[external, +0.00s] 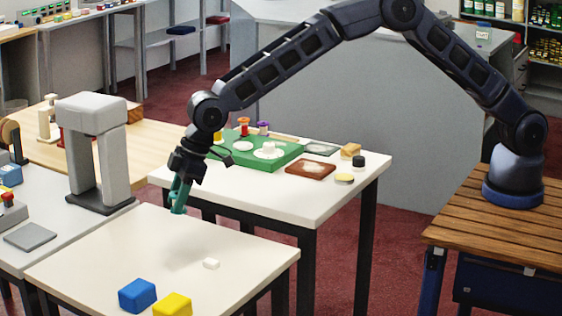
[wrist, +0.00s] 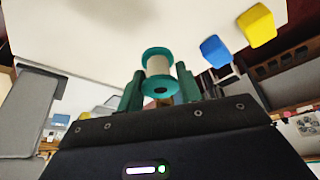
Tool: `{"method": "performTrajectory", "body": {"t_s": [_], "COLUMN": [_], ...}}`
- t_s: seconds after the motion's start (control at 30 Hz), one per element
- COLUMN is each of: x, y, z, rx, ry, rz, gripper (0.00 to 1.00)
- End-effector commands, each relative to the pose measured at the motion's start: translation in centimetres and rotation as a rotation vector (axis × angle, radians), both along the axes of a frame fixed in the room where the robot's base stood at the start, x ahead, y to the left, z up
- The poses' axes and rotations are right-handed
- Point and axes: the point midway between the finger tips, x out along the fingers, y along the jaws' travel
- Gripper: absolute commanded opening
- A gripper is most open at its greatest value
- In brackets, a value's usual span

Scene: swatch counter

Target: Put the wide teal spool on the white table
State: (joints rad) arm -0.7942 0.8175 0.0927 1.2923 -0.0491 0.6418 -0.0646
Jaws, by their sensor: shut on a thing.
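My gripper (external: 180,195) is shut on the wide teal spool (wrist: 158,62), which has teal flanges and a pale middle. In the wrist view the spool sits between the two dark green fingers. In the external view the teal fingers and the spool are hard to tell apart. The gripper points down near the back edge of the white table (external: 120,250) at the front left. The spool appears to be above this table; the exact gap cannot be told. The white table top also fills much of the wrist view (wrist: 90,40).
A second white-topped table (external: 310,205) behind holds a green tray (external: 290,152) and small items. A grey arch-shaped stand (external: 97,150) is to the left.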

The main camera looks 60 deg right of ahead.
Motion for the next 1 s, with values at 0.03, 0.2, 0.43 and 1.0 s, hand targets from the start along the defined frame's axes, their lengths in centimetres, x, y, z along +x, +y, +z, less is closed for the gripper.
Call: {"method": "performTrajectory", "body": {"t_s": [0.03, 0.2, 0.43, 1.0], "x": [0.0, 0.0, 0.0, 0.0], "y": [0.0, -0.1, -0.1, 0.0], "z": [-1.3, -4.9, -8.9, -14.1], "rx": [-0.002, -0.002, -0.001, 0.000], "ry": [0.002, 0.002, 0.000, 0.000], "rz": [0.000, 0.000, 0.000, -0.001], "gripper": [0.10, 0.10, 0.10, 0.10]}}
